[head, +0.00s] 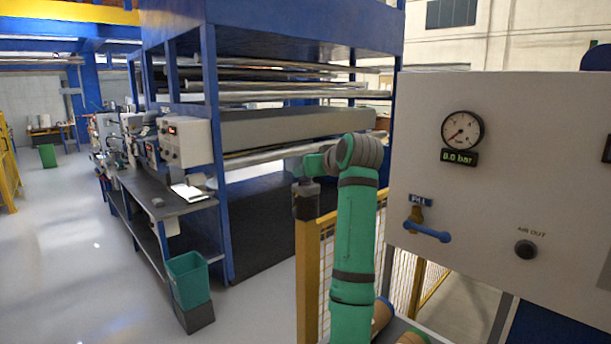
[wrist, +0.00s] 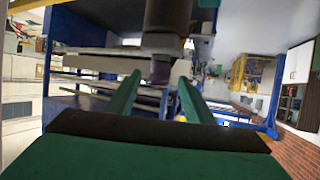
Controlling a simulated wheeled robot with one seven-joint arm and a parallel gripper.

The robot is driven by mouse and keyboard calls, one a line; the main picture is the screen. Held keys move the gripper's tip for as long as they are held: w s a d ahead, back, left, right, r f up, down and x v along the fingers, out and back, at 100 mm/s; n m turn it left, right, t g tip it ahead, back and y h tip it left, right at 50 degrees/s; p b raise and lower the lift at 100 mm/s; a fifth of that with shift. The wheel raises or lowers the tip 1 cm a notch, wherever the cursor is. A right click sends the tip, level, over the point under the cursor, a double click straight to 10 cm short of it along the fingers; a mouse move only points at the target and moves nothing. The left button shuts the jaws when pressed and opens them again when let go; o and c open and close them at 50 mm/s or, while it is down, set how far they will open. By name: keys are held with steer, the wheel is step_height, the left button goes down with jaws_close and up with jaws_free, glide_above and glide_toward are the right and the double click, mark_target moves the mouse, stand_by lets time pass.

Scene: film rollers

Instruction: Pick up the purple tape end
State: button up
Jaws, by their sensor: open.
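In the wrist view, my gripper (wrist: 159,76) is open, with its two green fingers spread apart. A dark upright cylindrical shape ends in a dull purplish-grey patch that lines up between the fingertips. I cannot tell whether this patch is the tape end or how far away it is. In the head view, my arm rises in front of the fence and bends at the top; the fingers cannot be made out there. No purple tape end is clearly visible in the head view.
A blue-framed machine with long rollers (head: 290,130) stands behind my arm. A workbench (head: 150,190) and green bin (head: 188,280) are at left. A white panel with a gauge (head: 463,130) is close at right. A yellow fence (head: 308,270) stands near my arm. Floor at left is clear.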

steer(key=shift+x, duration=1.5)
jaws_close()
steer(key=shift+r, duration=0.1)
